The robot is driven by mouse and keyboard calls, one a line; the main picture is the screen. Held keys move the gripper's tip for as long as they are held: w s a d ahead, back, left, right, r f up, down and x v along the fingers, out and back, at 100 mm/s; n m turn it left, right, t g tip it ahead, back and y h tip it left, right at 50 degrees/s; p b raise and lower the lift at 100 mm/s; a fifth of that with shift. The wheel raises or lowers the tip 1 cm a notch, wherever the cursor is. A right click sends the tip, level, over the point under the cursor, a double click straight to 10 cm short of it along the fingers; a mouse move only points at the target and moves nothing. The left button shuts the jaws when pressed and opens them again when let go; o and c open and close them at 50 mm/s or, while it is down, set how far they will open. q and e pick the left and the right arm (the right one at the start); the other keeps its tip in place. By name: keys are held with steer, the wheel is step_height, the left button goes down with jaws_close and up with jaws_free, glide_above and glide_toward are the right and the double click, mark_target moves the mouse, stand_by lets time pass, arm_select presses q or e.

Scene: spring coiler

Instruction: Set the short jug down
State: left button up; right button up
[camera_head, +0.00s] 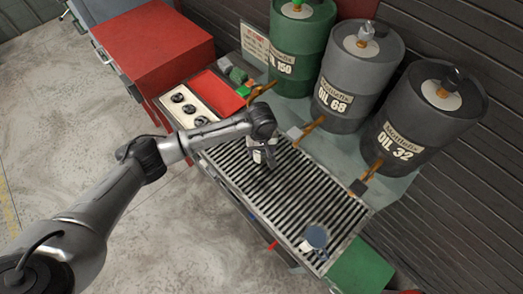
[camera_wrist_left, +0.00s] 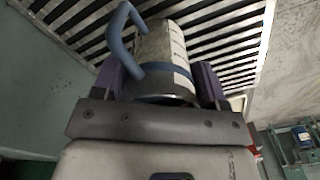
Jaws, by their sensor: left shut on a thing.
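My left gripper (camera_head: 265,162) is over the slatted grille (camera_head: 316,196), near its middle. In the left wrist view the gripper (camera_wrist_left: 165,88) is shut on the short jug (camera_wrist_left: 166,45). The jug has a pale body with markings, a blue band and a blue loop handle (camera_wrist_left: 117,38) on the left. Its body sits between the two purple fingers, with the grille slats behind it. In the head view the gripper and arm mostly hide it. I cannot tell whether its base touches the grille. My right gripper is not in view.
Another jug with a blue-grey top (camera_head: 316,238) stands at the grille's near right end. Green, grey and dark oil drums (camera_head: 301,45) with taps line the back. A red cabinet (camera_head: 155,50) and a panel with black round parts (camera_head: 190,103) are at left. The grille between gripper and standing jug is clear.

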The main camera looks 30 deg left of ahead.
arm_select(q)
steer(key=shift+f, duration=0.85)
steer(key=o, duration=1)
steer(key=shift+f, duration=0.15)
steer(key=shift+r, duration=0.4)
step_height(320, 180, up, 12)
steer(key=shift+f+p, duration=0.2)
steer(key=shift+p, duration=0.7)
